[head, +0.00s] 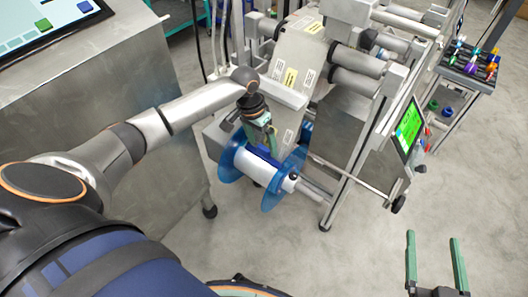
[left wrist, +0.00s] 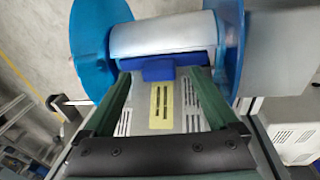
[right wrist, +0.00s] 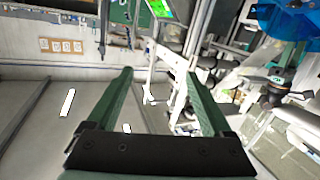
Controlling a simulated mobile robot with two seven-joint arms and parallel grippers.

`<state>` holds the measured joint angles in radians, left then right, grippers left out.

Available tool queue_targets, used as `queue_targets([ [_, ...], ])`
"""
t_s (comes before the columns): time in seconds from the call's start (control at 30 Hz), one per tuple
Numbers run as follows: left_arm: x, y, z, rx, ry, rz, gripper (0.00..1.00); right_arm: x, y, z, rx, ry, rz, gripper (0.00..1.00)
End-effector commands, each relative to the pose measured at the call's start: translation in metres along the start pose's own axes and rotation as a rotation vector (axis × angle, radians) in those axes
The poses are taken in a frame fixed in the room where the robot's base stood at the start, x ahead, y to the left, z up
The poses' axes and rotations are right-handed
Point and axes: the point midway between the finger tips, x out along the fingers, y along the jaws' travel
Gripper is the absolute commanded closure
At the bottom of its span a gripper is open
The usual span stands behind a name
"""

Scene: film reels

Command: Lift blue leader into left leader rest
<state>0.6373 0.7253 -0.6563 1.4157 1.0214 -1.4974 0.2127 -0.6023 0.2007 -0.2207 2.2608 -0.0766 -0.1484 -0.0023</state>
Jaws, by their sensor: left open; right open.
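The blue leader (left wrist: 172,67) is a dark blue strip with a tab, at the edge of a white film roll (left wrist: 160,35) between two blue flanges. In the head view the reel (head: 252,167) sits on a shaft at the machine's front, and the leader (head: 264,155) shows as a dark blue edge. My left gripper (head: 262,130) is open just above the roll. In the left wrist view its fingertips (left wrist: 158,73) lie either side of the tab; I cannot tell whether they touch it. My right gripper (head: 433,236) is open and empty, away from the machine. I cannot make out the left leader rest.
The machine (head: 300,55) has several rollers and a green screen (head: 408,127). A steel cabinet (head: 110,95) stands at left under a display. A rack of coloured items (head: 470,62) stands at the far right. The floor (head: 350,255) at front right is clear.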

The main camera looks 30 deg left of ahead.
Motion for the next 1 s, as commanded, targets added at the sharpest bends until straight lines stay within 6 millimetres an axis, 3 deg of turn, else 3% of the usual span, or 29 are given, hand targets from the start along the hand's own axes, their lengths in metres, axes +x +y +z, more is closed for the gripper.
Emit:
queue_targets([
  [0.2,0.017,0.0,0.0,0.0,-0.001,0.0,0.07,0.001,0.003,-0.032,-0.039,0.13,0.004,0.15],
  [0.53,0.019,0.0,0.0,0.0,0.0,0.0,0.07,0.0,0.004,-0.039,-0.046,0.155,0.004,0.15],
  [1.0,0.018,0.0,0.0,0.0,0.0,0.0,0.6,0.0,0.004,-0.039,-0.045,0.153,0.004,0.15],
])
